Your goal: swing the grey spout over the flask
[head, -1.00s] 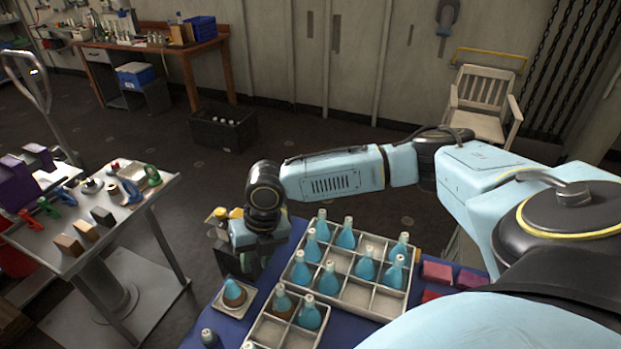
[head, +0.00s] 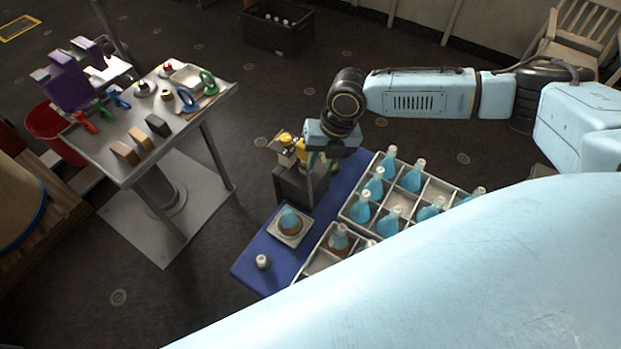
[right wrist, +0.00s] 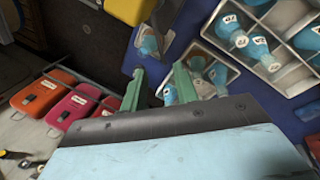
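A blue flask (head: 290,217) with a brown base stands upright on a small pale square stand (head: 291,238) on the blue table mat (head: 258,280). My right gripper (head: 319,165) points down beside a dark grey box (head: 291,187) with yellow parts on top, behind the flask. In the right wrist view its two green fingers (right wrist: 157,92) are apart, with nothing clearly between them. A blue flask (right wrist: 148,42) shows beyond them, beside a grey piece (right wrist: 167,14) that may be the spout. I cannot make out the spout surely in the head view. My left gripper is out of view.
A divided tray (head: 352,212) with several blue flasks stands right of the gripper. A small white-topped item (head: 263,262) sits near the mat's front corner. A metal side table (head: 130,137) with blocks and tools stands left. Orange (right wrist: 36,97) and red boxes (right wrist: 78,103) show in the wrist view.

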